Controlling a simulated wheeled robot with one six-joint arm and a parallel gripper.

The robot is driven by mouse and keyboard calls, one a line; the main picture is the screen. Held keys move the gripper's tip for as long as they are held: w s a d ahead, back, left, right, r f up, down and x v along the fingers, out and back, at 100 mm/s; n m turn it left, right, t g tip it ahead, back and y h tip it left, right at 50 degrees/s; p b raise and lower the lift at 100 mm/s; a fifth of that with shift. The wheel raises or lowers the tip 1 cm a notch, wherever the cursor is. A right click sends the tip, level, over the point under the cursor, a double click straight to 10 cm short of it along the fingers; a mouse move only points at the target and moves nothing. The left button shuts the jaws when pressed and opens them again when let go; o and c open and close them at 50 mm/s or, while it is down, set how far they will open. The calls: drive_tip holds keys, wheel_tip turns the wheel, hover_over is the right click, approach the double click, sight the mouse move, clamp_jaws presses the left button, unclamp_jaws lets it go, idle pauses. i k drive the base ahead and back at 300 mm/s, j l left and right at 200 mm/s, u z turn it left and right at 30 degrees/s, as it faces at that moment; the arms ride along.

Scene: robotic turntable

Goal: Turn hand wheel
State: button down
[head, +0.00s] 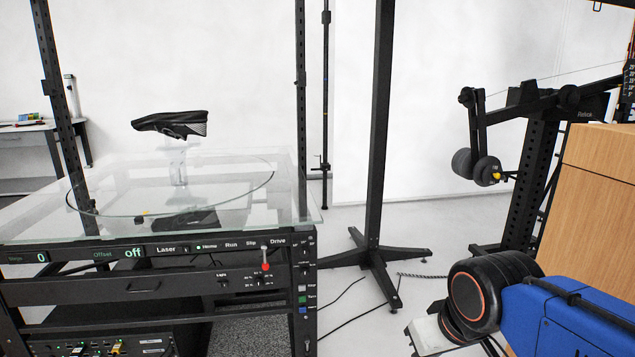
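The turntable stand (160,250) is at the left in the head view, with a clear glass top (240,228) and a round line marked on it. Its front panel has a small lever with a red knob (265,266) below the word Drive. A small dark knob (223,276) sits beside the word Light. I cannot clearly make out a hand wheel. My blue arm (565,315), with a black joint, enters at the lower right, well apart from the panel. My gripper's fingers do not show.
A black shoe (172,123) stands on a clear support above the glass. A dark post (378,150) with spread feet stands mid-view, with cables on the floor nearby. A wooden box (595,210) and a black frame with weights (475,167) are at the right.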

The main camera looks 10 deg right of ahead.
sight(467, 97)
drive_tip(key=i+z, duration=0.55)
drive_tip(key=z, duration=0.2)
drive_tip(key=i+z, duration=0.35)
drive_tip(key=z, duration=1.25)
drive_tip(key=u, duration=1.25)
drive_tip(key=k, duration=0.05)
